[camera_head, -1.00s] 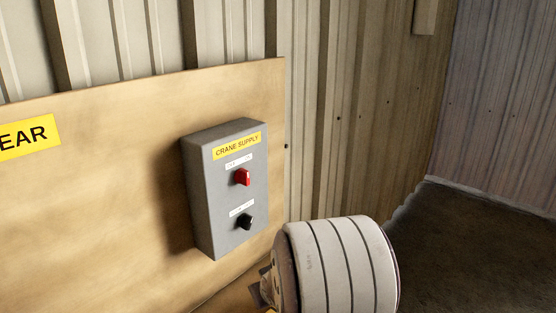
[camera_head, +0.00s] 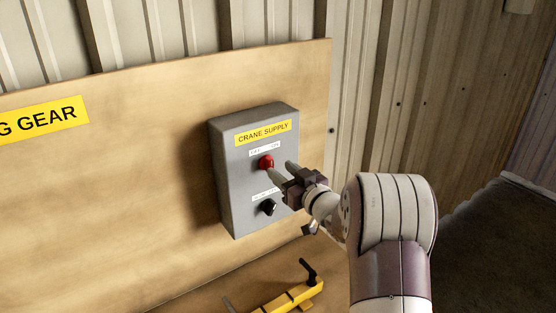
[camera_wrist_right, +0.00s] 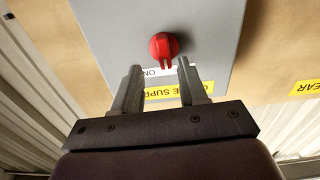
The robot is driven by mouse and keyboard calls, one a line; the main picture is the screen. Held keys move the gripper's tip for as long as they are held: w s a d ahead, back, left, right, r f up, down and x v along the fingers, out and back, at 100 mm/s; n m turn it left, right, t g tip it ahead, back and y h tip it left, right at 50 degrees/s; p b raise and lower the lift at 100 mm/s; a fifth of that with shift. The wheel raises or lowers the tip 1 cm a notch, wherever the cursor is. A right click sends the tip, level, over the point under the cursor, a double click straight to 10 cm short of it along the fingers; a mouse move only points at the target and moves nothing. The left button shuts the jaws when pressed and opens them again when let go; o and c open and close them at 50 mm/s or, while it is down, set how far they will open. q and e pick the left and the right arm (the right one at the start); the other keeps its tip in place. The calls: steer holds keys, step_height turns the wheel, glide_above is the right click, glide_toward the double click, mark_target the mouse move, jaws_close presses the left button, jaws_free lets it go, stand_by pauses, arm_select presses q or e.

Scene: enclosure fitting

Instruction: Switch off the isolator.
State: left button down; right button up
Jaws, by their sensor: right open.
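The grey isolator box (camera_head: 235,175) with a yellow "CRANE SUPPLY" label is fixed to a wooden board. Its red rotary knob (camera_head: 266,161) sits under the label, and a black knob (camera_head: 267,207) sits lower. My right gripper (camera_head: 280,170) is open in front of the box, close to the red knob. In the right wrist view the red knob (camera_wrist_right: 163,46) is just beyond the tips of the open fingers (camera_wrist_right: 160,76), roughly between them, with nothing held. The small white label by the red knob reads "ON" in part. My left gripper is not in view.
The wooden board (camera_head: 130,180) carries a yellow "GEAR" sign (camera_head: 45,117). A yellow tool or fixture with a black handle (camera_head: 296,297) lies below the box. Corrugated wall (camera_head: 400,110) is behind and to the right; open floor (camera_head: 490,250) is at lower right.

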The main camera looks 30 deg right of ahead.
mark_target(272, 165)
steer(key=w, duration=0.3)
steer(key=shift+w+a+r+p, duration=0.1)
steer(key=shift+a+p, duration=0.2)
steer(key=shift+a, duration=0.1)
steer(key=shift+w, duration=0.15)
steer(key=shift+d, duration=0.1)
steer(key=c, duration=0.4)
jaws_close()
steer(key=shift+a, duration=0.2)
arm_select(q)
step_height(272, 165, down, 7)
steer(key=b, duration=0.8)
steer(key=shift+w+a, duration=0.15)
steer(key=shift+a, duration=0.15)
arm_select(e)
steer(key=n, duration=0.5)
steer(key=shift+a+n, duration=0.1)
steer(key=shift+n, duration=0.3)
